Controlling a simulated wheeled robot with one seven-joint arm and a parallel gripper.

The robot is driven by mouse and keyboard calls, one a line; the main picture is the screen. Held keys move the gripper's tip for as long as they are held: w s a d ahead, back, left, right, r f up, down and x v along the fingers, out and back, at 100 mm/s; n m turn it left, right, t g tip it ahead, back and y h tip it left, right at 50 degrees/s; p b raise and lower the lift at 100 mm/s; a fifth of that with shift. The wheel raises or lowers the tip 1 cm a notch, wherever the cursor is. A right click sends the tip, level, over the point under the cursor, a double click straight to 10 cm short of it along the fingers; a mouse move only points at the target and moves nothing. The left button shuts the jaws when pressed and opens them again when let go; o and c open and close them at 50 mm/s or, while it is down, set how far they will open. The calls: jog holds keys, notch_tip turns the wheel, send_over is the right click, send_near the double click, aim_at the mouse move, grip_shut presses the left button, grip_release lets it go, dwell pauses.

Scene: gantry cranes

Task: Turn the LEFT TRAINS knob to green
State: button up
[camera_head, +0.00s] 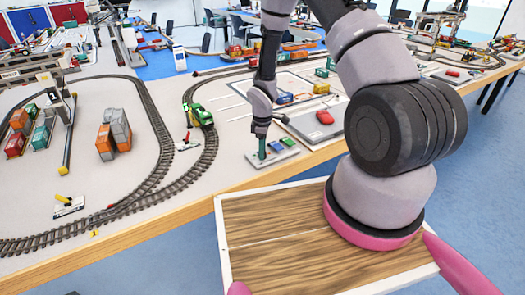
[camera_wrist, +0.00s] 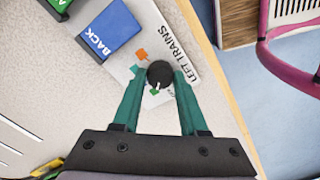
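The LEFT TRAINS knob (camera_wrist: 160,74) is round and black, on a light control panel (camera_wrist: 118,68) in the wrist view. A white line on the knob points toward the bottom of the picture. An orange mark and green marks lie beside the knob. The teal fingers of my gripper (camera_wrist: 161,76) stand on either side of the knob, very close to it; I cannot tell whether they press on it. In the head view my gripper (camera_head: 262,149) points down over the panel (camera_head: 286,155), and the knob is hidden there.
A blue BACK button (camera_wrist: 110,31) and a green button (camera_wrist: 60,4) are on the same panel. The table edge (camera_wrist: 222,75) is close on the right. Railway track (camera_head: 207,150) and a green locomotive (camera_head: 198,115) lie left of the panel in the head view.

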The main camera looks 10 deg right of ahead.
jog(key=o, duration=0.3)
jog(key=shift+r, duration=0.15)
notch_tip(320, 180, up, 11)
jog(key=shift+f, duration=0.2)
